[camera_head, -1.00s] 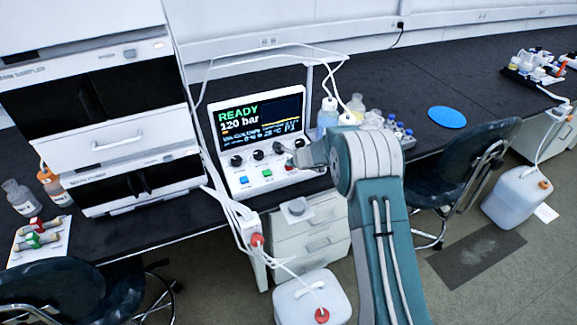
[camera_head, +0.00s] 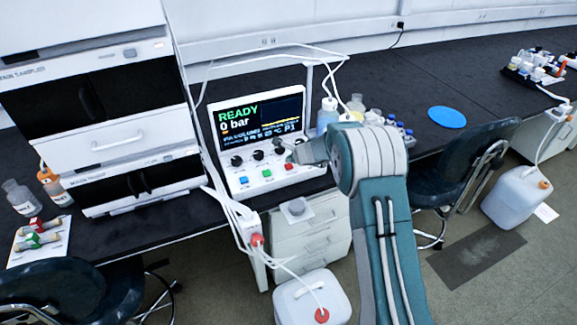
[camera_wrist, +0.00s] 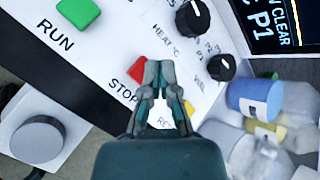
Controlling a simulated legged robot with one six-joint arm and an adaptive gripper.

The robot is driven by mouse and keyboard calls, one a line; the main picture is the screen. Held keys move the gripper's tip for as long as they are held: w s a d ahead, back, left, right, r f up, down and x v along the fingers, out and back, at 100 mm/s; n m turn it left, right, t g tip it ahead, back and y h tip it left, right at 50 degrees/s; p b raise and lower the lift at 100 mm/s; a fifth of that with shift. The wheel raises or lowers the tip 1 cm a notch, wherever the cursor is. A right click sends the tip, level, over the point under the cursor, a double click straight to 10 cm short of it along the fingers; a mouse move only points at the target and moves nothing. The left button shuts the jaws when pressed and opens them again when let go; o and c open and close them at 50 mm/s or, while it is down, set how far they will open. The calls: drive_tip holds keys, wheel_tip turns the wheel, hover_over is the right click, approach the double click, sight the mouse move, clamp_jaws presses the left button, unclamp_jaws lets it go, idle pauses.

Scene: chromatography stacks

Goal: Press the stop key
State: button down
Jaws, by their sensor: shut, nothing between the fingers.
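The red stop key (camera_wrist: 138,72) shows in the wrist view above the STOP label, partly covered by my fingers. In the head view the stop key (camera_head: 289,166) is a small red spot on the sloped white control panel (camera_head: 310,178). My gripper (camera_wrist: 159,68) is shut and empty, its tips overlapping the right side of the stop key in the picture. I cannot tell whether they touch it. The screen (camera_head: 259,119) reads READY and 0 bar. In the head view my gripper (camera_head: 298,153) is small, in front of the panel's right part.
The green RUN key (camera_wrist: 77,12) lies left of the stop key, and a yellow key (camera_wrist: 189,108) right of it. Black knobs (camera_wrist: 193,18) stand above. Bottles (camera_head: 328,117) stand right of the panel. A white-cased instrument (camera_head: 130,135) is on the left.

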sight(290, 166)
drive_tip(key=shift+r, duration=2.45)
drive_tip(key=shift+s+r, duration=0.1)
drive_tip(key=shift+r, duration=0.2)
drive_tip(key=s+d+r+n+g, duration=0.15)
drive_tip(key=s+r+n, duration=0.35)
drive_tip(key=s+r, duration=0.5)
drive_tip(key=s+d+r+n, duration=0.3)
drive_tip(key=s+r+n, duration=0.3)
drive_tip(key=s+r, duration=0.4)
drive_tip(key=s+d+n+h, duration=0.2)
drive_tip(key=s+d+n, duration=0.2)
drive_tip(key=s, duration=0.9)
drive_tip(key=s+d+n+h, duration=0.3)
drive_tip(key=s+d+n, duration=0.2)
drive_tip(key=s, duration=0.9)
drive_tip(key=shift+d+r, duration=0.15)
drive_tip(key=shift+d, duration=0.25)
drive_tip(key=shift+g, duration=0.25)
